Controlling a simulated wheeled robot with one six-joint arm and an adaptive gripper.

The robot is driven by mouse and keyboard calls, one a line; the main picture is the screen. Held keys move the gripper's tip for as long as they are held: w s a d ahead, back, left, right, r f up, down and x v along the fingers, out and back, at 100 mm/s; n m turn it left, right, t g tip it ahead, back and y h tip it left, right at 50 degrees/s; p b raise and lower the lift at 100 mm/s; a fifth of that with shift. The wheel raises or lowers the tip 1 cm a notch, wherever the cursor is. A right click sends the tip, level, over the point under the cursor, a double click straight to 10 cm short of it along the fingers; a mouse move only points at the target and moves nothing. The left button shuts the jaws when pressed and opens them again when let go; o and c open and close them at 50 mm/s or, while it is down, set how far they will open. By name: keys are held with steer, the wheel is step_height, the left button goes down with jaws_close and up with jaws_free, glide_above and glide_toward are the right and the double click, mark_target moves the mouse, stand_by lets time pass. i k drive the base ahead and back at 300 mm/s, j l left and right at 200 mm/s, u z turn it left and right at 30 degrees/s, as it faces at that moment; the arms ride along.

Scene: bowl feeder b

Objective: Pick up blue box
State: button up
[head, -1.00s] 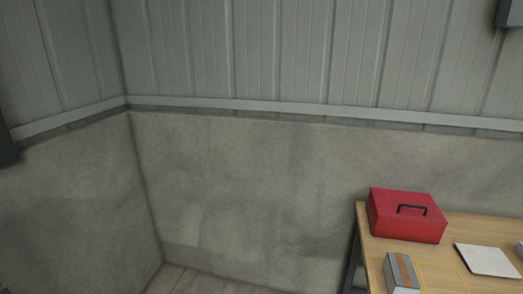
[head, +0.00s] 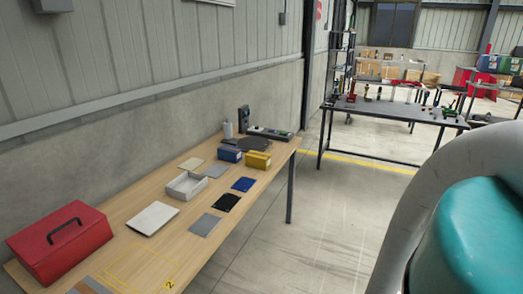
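A small blue box (head: 230,154) stands on the wooden table (head: 142,190) toward its far end, in the head view. A yellow box (head: 257,161) stands close to its right. A flat blue piece (head: 243,184) lies nearer on the table, in front of the two boxes. My gripper is not in view; only a grey and teal part of my arm shows at the right edge.
A red case (head: 58,243) stands at the table's near left. A white open tray (head: 186,186) and several flat plates lie mid-table. The concrete wall runs along the table's left side. Floor (head: 318,215) right of the table is clear.

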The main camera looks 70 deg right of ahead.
mark_target(227, 153)
steer(key=z, duration=1.45)
steer(key=i+l+u, duration=0.2)
steer(key=l, duration=0.2)
steer(key=l+u, duration=0.25)
steer(key=l, duration=0.15)
steer(key=i+l+u, duration=0.2)
steer(key=l, duration=0.3)
